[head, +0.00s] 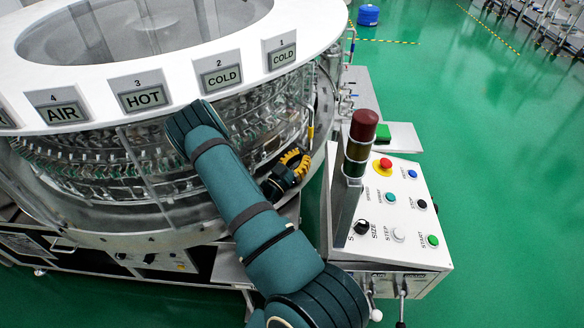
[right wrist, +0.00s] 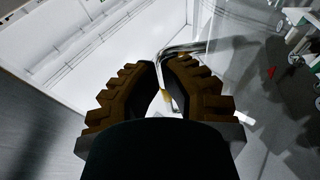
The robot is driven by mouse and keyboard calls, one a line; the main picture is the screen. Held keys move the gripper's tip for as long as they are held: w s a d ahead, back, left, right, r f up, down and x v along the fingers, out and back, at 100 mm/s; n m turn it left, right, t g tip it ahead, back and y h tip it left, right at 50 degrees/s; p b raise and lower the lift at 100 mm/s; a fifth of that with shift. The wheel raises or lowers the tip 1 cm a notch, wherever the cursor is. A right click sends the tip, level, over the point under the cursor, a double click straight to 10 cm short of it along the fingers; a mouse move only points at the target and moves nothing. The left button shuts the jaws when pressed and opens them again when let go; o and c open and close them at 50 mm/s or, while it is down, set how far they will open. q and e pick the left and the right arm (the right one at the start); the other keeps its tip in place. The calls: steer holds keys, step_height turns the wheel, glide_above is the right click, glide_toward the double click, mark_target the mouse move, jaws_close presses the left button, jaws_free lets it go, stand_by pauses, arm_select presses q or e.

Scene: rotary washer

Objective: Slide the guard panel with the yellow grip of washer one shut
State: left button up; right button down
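Washer one is the part of the round rotary washer under the "1 COLD" sign (head: 282,54). A short upright yellow grip (head: 311,132) shows at the washer's right side, just above my right gripper. My right gripper (head: 297,163), with yellow and black fingers, is beside the washer's lower right side. In the right wrist view its fingers (right wrist: 160,78) stand apart with a gap between them. A small yellow piece (right wrist: 170,100) shows in that gap; whether the fingers touch it I cannot tell. The guard panel's outline is hard to make out. My left gripper is not in view.
A control box (head: 395,215) with several buttons stands right of my right arm. A red-topped signal tower (head: 361,135) rises from it, close to my gripper. A bent metal pipe (right wrist: 195,48) shows beyond the fingers. Green floor is clear farther right.

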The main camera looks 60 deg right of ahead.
steer(key=shift+s+d+r, duration=0.2)
steer(key=shift+d, duration=0.35)
steer(key=s+d+b, duration=0.2)
steer(key=d+b, duration=0.1)
steer(key=d, duration=0.7)
steer(key=shift+s, duration=0.3)
